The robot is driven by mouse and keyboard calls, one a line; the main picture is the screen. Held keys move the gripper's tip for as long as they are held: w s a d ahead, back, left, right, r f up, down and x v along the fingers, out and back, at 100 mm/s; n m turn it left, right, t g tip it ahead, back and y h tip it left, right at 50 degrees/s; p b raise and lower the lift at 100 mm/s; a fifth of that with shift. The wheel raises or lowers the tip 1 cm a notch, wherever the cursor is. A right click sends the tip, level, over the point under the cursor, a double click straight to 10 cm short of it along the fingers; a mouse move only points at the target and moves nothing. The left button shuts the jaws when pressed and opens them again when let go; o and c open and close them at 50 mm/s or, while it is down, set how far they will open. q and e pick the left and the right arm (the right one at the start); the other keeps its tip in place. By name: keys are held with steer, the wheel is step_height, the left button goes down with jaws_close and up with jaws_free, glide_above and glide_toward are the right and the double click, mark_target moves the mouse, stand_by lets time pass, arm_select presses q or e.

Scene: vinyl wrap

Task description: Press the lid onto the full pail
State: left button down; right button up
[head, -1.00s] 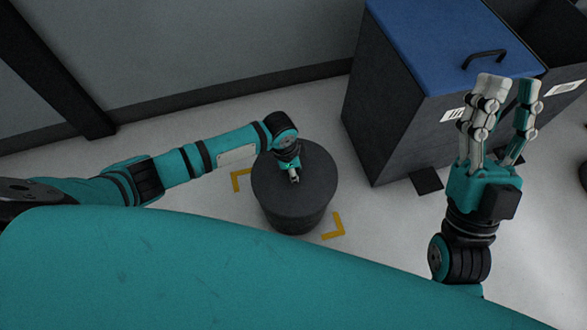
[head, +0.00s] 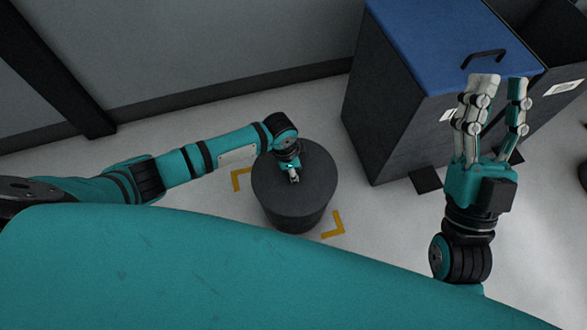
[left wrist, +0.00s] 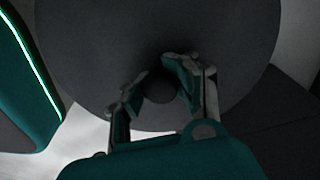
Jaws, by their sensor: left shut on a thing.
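The dark grey pail (head: 293,216) stands on the floor between yellow corner marks. Its round dark lid (head: 318,178) lies over the pail's mouth; I cannot tell whether the rim is fully seated. The lid also shows large in the left wrist view (left wrist: 90,60). My left gripper (head: 294,178) reaches down onto the lid's middle. In the left wrist view its fingers are shut on the lid's round knob (left wrist: 160,88). The pail's contents are hidden. My right gripper (head: 501,86) is raised at the right, fingers up, spread and empty, away from the pail.
A dark bin with a blue lid (head: 440,45) and black handle stands at the back right, behind my right gripper. A grey wall (head: 200,60) runs along the back. Yellow corner marks (head: 334,226) lie beside the pail. Pale floor is clear between pail and bin.

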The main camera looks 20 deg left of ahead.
stand_by(0.6)
steer(key=shift+w+f+g, duration=0.25)
steer(key=shift+g, duration=0.05)
steer(key=shift+w+f+h, duration=0.25)
steer(key=shift+h, duration=0.05)
arm_select(q)
steer(key=shift+s+f+p, duration=0.1)
steer(key=shift+p, duration=0.2)
arm_select(e)
steer(key=shift+w+a+f+g, duration=0.1)
steer(key=shift+w+f+g, duration=0.2)
steer(key=shift+f+g, duration=0.2)
steer(key=shift+w+f, duration=0.1)
steer(key=shift+w, duration=0.05)
arm_select(q)
steer(key=shift+c, duration=1.8)
jaws_free()
